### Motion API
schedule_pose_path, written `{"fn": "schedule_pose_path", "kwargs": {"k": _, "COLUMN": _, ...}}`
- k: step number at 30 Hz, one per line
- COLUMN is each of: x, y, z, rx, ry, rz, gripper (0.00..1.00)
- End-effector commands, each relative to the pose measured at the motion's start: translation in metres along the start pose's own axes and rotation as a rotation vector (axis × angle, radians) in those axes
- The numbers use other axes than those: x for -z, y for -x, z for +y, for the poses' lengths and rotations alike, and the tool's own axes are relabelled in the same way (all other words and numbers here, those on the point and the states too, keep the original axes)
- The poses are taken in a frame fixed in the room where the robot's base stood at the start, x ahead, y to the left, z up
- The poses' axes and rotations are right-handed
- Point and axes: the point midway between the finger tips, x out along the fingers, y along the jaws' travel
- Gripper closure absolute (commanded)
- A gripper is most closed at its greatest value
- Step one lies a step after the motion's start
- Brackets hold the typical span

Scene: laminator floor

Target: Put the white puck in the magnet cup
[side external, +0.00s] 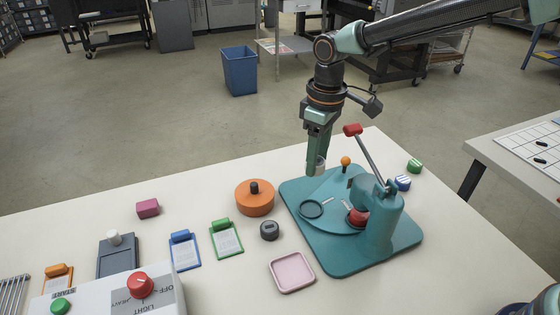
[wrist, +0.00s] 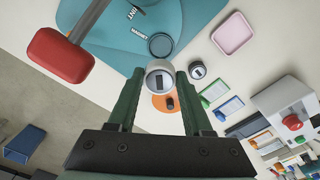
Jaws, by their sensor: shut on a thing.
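A white puck (side external: 320,167) is between the fingers of my gripper (side external: 318,160), which is shut on it. In the wrist view the puck (wrist: 160,66) shows a dark mark on its face, between the fingertips (wrist: 160,80). The magnet cup (side external: 311,208) is a dark-rimmed round recess on the teal press. In the wrist view the cup (wrist: 160,45) has a MAGNET label beside it and appears just above the puck.
The teal press (side external: 350,262) has a raised lever with a red handle (side external: 352,130), close to the right of my gripper. An orange disc (side external: 255,198), a dark grey puck (side external: 269,230) and a pink tray (side external: 291,272) stand left of the press. Clipboards and a control box lie further left.

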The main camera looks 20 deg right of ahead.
Motion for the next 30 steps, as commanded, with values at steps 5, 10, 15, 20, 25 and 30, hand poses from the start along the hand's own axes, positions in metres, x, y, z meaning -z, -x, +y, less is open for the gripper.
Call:
{"fn": "schedule_pose_path", "kwargs": {"k": 5, "x": -0.003, "y": -0.044, "z": -0.001, "rx": 0.001, "ry": 0.001, "rz": -0.005, "gripper": 1.0}}
{"fn": "schedule_pose_path", "kwargs": {"k": 10, "x": -0.003, "y": -0.069, "z": -0.001, "rx": 0.001, "ry": 0.002, "rz": -0.003, "gripper": 1.0}}
{"fn": "schedule_pose_path", "kwargs": {"k": 15, "x": -0.003, "y": -0.077, "z": -0.001, "rx": 0.0, "ry": 0.002, "rz": -0.001, "gripper": 1.0}}
{"fn": "schedule_pose_path", "kwargs": {"k": 20, "x": -0.005, "y": -0.096, "z": -0.002, "rx": 0.001, "ry": 0.002, "rz": -0.004, "gripper": 1.0}}
{"fn": "schedule_pose_path", "kwargs": {"k": 25, "x": -0.005, "y": -0.116, "z": -0.002, "rx": 0.0, "ry": 0.002, "rz": -0.001, "gripper": 1.0}}
{"fn": "schedule_pose_path", "kwargs": {"k": 30, "x": -0.005, "y": -0.117, "z": -0.002, "rx": 0.0, "ry": 0.002, "rz": 0.001, "gripper": 1.0}}
